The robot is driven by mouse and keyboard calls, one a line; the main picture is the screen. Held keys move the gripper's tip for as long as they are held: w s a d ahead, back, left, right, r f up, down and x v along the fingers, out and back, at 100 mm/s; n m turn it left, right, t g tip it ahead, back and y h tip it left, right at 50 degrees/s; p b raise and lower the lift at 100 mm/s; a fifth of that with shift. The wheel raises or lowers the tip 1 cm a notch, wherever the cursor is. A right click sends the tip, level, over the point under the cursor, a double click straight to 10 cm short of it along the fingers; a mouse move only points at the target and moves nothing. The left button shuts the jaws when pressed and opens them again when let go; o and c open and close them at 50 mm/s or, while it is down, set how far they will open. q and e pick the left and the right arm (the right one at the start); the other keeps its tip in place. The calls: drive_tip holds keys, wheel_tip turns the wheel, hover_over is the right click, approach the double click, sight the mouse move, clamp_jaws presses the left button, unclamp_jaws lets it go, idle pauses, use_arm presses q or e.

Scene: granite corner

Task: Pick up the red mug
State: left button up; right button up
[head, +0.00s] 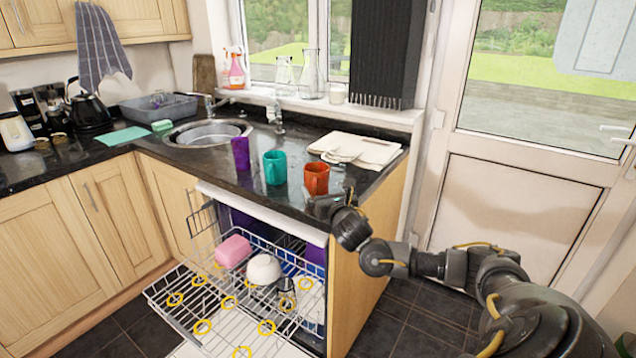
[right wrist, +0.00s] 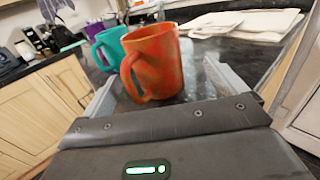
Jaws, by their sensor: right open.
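The red mug (head: 316,178) stands upright near the right front corner of the dark counter. In the right wrist view the red mug (right wrist: 154,64) is orange-red with blotches, its handle toward the left. My right gripper (head: 322,204) is at the counter edge just in front of the mug. In the right wrist view its open fingers (right wrist: 160,88) reach out on either side of the mug. I cannot tell whether they touch it. My left gripper is not in view.
A teal mug (head: 275,168) stands just left of the red one, with a purple cup (head: 240,153) further left. White boards (head: 372,150) lie behind. Below, the open dishwasher's rack (head: 205,290) is pulled out. The sink (head: 208,133) is at the back left.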

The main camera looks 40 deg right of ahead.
sight(320, 185)
drive_tip(key=shift+w+f, duration=0.1)
drive_tip(key=x, duration=0.1)
drive_tip(key=p+x, duration=0.1)
drive_tip(key=x, duration=0.1)
drive_tip(key=p+x, duration=0.1)
drive_tip(key=shift+w+a+r, duration=0.25)
drive_tip(key=shift+w+a, duration=0.05)
drive_tip(key=shift+w, duration=0.05)
drive_tip(key=shift+w+d, duration=0.2)
drive_tip(key=shift+d, duration=0.05)
drive_tip(key=shift+c, duration=0.3)
drive_tip(key=shift+a, duration=0.1)
drive_tip(key=c, duration=0.5)
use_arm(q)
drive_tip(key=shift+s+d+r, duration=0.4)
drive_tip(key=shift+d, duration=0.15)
use_arm(e)
drive_tip(key=c, duration=0.7)
